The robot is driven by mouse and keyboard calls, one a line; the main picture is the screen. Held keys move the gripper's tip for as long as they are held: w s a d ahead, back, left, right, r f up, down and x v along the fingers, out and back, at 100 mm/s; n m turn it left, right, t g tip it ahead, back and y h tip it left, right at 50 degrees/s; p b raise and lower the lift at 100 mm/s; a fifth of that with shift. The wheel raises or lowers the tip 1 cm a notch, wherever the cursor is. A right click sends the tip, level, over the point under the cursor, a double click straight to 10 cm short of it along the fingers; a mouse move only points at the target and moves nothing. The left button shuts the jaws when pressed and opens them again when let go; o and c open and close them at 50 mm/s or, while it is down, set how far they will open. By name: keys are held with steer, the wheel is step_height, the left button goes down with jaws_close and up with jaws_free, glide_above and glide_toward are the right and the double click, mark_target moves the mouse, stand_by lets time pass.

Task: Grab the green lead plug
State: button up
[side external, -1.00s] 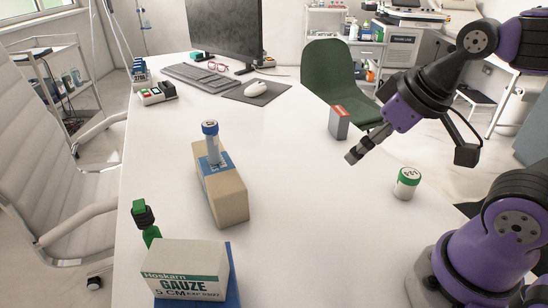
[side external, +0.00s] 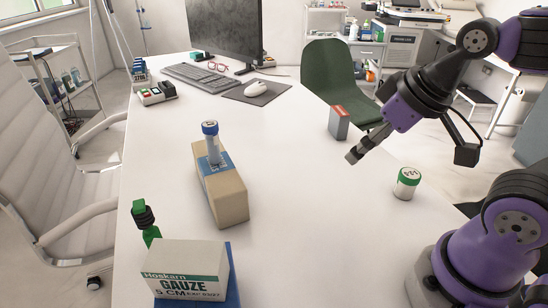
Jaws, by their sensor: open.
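My gripper (side external: 354,156) hangs above the right side of the table, far to the right of the green piece. It is open, with nothing visible between its fingers.
The gauze box (side external: 186,270) stands on a blue base (side external: 236,287). A green-lidded jar (side external: 406,184) and a grey-red box (side external: 339,123) are at right. The middle of the table is clear.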

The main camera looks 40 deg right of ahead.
steer(key=n+g+y, duration=0.2)
steer(key=n+y, duration=0.1)
steer(key=n, duration=0.5)
glide_toward(145, 205)
step_height(145, 205, down, 2)
steer(key=shift+n, duration=0.3)
steer(key=x, duration=1.1)
steer(key=shift+w+a+r, duration=0.2)
jaws_close()
